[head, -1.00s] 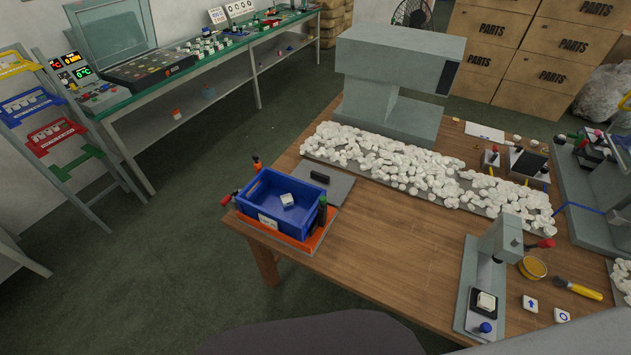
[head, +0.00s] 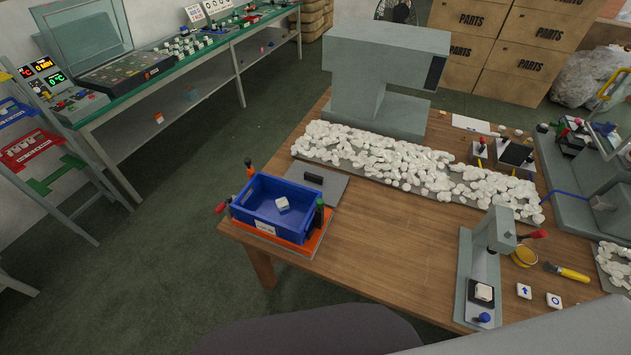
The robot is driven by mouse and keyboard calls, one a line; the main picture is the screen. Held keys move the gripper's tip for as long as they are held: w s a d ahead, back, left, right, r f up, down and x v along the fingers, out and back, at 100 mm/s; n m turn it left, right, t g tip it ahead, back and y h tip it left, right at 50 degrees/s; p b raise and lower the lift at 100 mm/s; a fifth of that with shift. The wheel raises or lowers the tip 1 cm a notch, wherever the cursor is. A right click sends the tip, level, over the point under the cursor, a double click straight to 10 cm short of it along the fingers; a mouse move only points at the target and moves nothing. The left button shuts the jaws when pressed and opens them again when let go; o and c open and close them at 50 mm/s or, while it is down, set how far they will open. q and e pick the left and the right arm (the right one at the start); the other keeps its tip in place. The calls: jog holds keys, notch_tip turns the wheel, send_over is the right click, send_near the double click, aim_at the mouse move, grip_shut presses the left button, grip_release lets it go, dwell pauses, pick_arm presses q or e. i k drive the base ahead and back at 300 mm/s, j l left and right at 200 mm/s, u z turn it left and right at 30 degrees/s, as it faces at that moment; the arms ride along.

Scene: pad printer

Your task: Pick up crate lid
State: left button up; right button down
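The crate lid seems to be the flat grey plate (head: 318,183) with a dark handle (head: 314,179) on top. It lies flat on the wooden table, just behind and right of the blue crate (head: 248,212). The crate is open on top, with one white key cap (head: 282,203) inside. It stands on an orange base (head: 318,238) with clamps around it at the table's left corner. Neither of my grippers is in view.
A long bed of white caps (head: 400,163) and a grey machine (head: 385,80) are behind the plate. A small grey press (head: 480,270) stands at front right. The table's middle (head: 390,235) is clear. A green-topped bench (head: 190,60) is at far left.

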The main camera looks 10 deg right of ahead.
aim_at(333, 184)
jog(key=i+j+z, duration=0.3)
jog(key=j+z, duration=0.15)
jog(key=j, duration=0.2)
jog(key=i+j+z, duration=0.2)
jog(key=j+z, duration=0.25)
jog(key=j, duration=0.2)
jog(key=j+z, duration=0.4)
jog(key=j, duration=0.35)
jog(key=j+z, duration=0.45)
jog(key=j, duration=0.3)
jog(key=k+j+z, duration=0.2)
jog(key=j+z, duration=0.25)
jog(key=j, duration=0.3)
